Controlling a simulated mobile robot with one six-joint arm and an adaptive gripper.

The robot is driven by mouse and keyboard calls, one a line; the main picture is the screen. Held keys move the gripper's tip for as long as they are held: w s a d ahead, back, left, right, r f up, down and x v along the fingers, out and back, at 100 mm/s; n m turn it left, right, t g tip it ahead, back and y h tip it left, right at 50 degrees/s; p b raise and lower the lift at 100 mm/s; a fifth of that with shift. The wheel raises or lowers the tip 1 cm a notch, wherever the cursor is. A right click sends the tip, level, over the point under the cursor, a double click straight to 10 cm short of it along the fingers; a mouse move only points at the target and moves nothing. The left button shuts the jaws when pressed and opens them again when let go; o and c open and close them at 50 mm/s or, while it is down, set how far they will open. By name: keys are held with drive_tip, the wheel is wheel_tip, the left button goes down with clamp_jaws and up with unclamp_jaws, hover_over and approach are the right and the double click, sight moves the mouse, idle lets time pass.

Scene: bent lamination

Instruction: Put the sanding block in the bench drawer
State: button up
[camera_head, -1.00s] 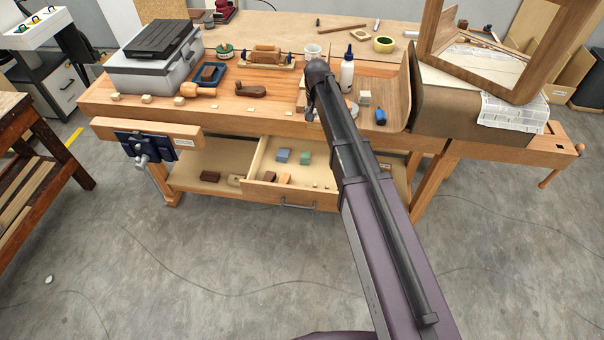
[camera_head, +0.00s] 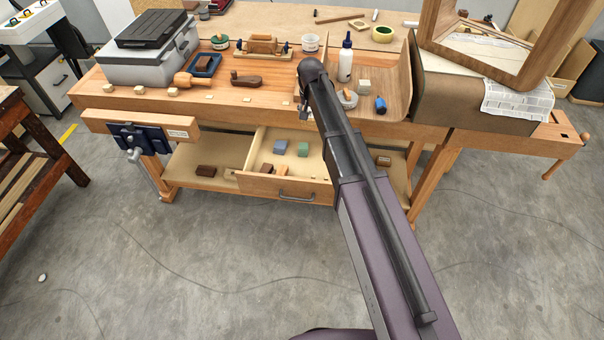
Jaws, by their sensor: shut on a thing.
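The bench drawer (camera_head: 312,190) stands pulled out under the front of the bench top, open at the top. My gripper (camera_head: 303,110) shows only as a small dark part beside my wrist, over the front edge of the bench, above and behind the drawer. My arm covers its fingertips and what it is shut on. I cannot make out the sanding block for certain. My forearm also hides the drawer's right side.
A vise (camera_head: 135,140) juts out at the front left. The floor before the drawer is clear.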

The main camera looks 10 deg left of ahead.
drive_tip(key=b, duration=1.5)
hover_over(303, 167)
wheel_tip(303, 167, down, 16)
drive_tip(key=shift+s+f, duration=0.25)
drive_tip(key=shift+s, duration=0.05)
wheel_tip(303, 167, down, 6)
drive_tip(key=b, duration=0.6)
drive_tip(key=shift+f, duration=0.15)
drive_tip(key=shift+b, duration=0.3)
drive_tip(key=shift+f+b, duration=1.8)
drive_tip(key=shift+f, duration=0.05)
drive_tip(key=shift+f, duration=0.2)
drive_tip(key=o, duration=1)
drive_tip(key=shift+r, duration=0.1)
drive_tip(key=shift+c, duration=0.2)
